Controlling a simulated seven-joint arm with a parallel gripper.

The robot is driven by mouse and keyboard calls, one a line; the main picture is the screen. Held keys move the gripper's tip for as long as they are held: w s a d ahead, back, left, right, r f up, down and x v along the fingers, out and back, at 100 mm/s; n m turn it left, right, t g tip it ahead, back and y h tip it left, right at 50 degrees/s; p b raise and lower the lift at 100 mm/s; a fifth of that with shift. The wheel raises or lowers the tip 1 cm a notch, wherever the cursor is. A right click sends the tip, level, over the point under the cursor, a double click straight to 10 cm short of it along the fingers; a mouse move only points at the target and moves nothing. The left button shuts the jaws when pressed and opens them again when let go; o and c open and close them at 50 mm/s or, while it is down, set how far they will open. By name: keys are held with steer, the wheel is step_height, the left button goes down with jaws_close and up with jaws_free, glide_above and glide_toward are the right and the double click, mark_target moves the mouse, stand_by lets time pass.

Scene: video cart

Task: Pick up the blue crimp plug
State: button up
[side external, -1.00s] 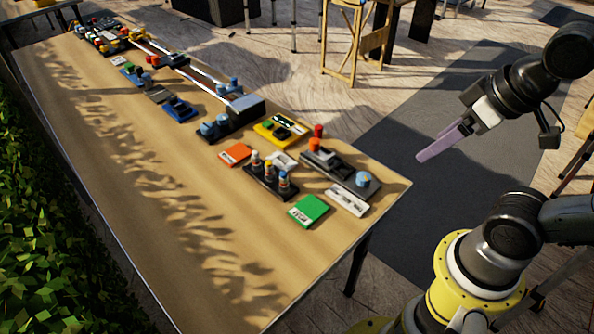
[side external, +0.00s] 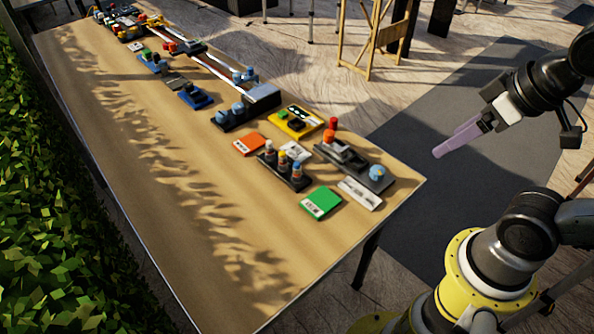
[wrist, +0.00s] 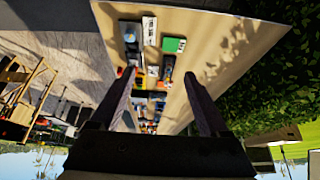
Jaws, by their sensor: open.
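Several small blue pieces could be the blue crimp plug, and I cannot tell which is. One blue round-topped plug (side external: 377,171) stands on the grey block at the table's near right end. My gripper (side external: 449,145) is open and empty, with lilac fingers, beyond the table's right edge and apart from everything. In the wrist view its two fingers (wrist: 160,75) are spread, with the table beyond them.
The wooden table (side external: 180,220) has a wide clear strip along its left side. A green block (side external: 321,202), an orange block (side external: 249,144), a rack of small bottles (side external: 284,171) and a yellow block (side external: 294,122) crowd the right half. A hedge (side external: 70,230) borders the left.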

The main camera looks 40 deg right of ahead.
steer(key=c, duration=0.7)
